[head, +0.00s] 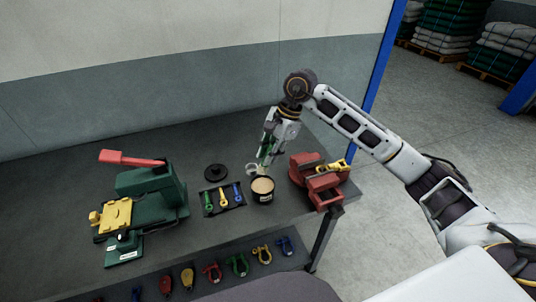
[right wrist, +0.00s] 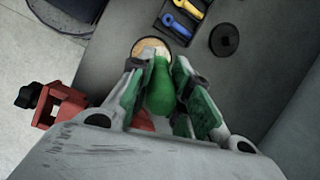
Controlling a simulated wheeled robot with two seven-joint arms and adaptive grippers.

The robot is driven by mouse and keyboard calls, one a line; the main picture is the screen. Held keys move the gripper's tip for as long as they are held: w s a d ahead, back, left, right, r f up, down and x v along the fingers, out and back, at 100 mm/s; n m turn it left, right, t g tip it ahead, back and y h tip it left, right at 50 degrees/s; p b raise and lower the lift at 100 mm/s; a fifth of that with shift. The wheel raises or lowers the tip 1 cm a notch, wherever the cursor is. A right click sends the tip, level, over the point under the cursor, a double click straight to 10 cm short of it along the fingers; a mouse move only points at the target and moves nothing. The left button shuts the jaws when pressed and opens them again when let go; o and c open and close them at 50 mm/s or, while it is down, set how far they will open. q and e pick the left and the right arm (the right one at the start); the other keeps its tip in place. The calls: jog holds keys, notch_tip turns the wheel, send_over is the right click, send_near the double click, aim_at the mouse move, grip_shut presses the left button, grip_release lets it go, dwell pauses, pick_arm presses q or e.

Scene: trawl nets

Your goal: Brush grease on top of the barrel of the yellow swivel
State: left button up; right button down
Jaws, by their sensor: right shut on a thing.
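The yellow swivel (head: 333,166) sits in the jaws of a red vise (head: 318,186) at the bench's right end; the vise also shows in the right wrist view (right wrist: 52,103). My right gripper (head: 267,153) is shut on a green-handled tool, seemingly the brush (right wrist: 160,88), over the grease pot. The open pot (head: 263,197) holds tan grease and lies just beyond the handle in the right wrist view (right wrist: 150,47). The brush's bristles are hidden, so I cannot tell whether they touch the grease. My left gripper is out of view.
A black tray (head: 240,205) with green, yellow and blue pieces lies left of the pot. A black round lid (head: 215,172) lies behind it. A green machine (head: 150,190) with a red lever stands at left.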

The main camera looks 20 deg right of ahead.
jog(key=shift+w, duration=0.15)
jog(key=shift+f, duration=0.4)
jog(key=shift+f+b, duration=0.3)
jog(key=shift+f, duration=0.2)
jog(key=shift+f+b, duration=0.3)
jog(key=shift+f, duration=1.2)
jog(key=shift+f+b, duration=0.35)
jog(key=shift+f, duration=0.05)
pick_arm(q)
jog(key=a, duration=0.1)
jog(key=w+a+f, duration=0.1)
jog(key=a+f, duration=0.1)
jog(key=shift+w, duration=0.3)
pick_arm(e)
jog(key=shift+f, duration=0.25)
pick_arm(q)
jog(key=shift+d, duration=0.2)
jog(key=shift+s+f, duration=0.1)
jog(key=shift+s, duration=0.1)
pick_arm(e)
jog(key=shift+f, duration=0.15)
